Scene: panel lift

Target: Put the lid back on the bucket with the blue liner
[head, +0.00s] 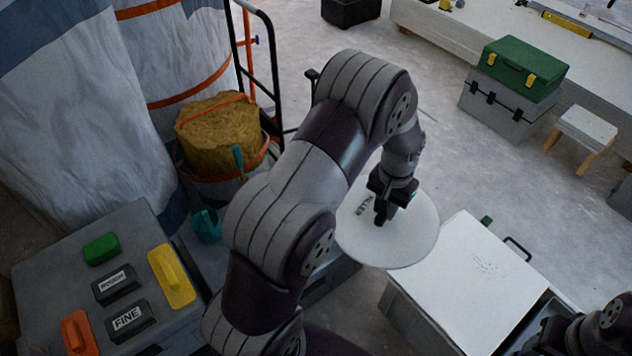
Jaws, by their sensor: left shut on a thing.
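A round white lid (412,238) with dark lettering on its top shows right of the middle of the head view. My left gripper (382,213) points down at it, shut on the lid near its middle. The lid's height above what is under it is hard to judge. No bucket with a blue liner can be made out; the lid and my left arm hide part of the floor. Part of my right arm shows at the bottom right corner, but its fingers do not show.
A white-topped box (465,285) stands just right of the lid. A tub of tan material (215,128) is at the upper left. A grey case (40,262) with coloured blocks is at the lower left.

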